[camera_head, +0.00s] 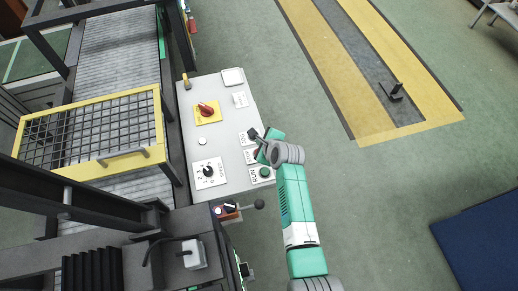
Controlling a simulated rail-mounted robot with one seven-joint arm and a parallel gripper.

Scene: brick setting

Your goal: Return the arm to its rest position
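My gripper (260,140) is at the right side of a light grey control panel (223,143), over its labelled push buttons. It is small and dark in this view, and I cannot tell whether its fingers are open or shut. My green and grey arm reaches up to it from the bottom of the picture. A green button (265,171) shows just below the gripper. Another button beside it is partly hidden by the gripper and wrist. I cannot tell whether the gripper touches the panel.
The panel also bears a red rotary switch (206,109) on a yellow plate and a black selector knob (208,172). A ball-ended lever (258,204) sticks out below it. A yellow mesh guard (92,130) over a roller conveyor (120,45) stands left. Green floor (370,190) is open to the right.

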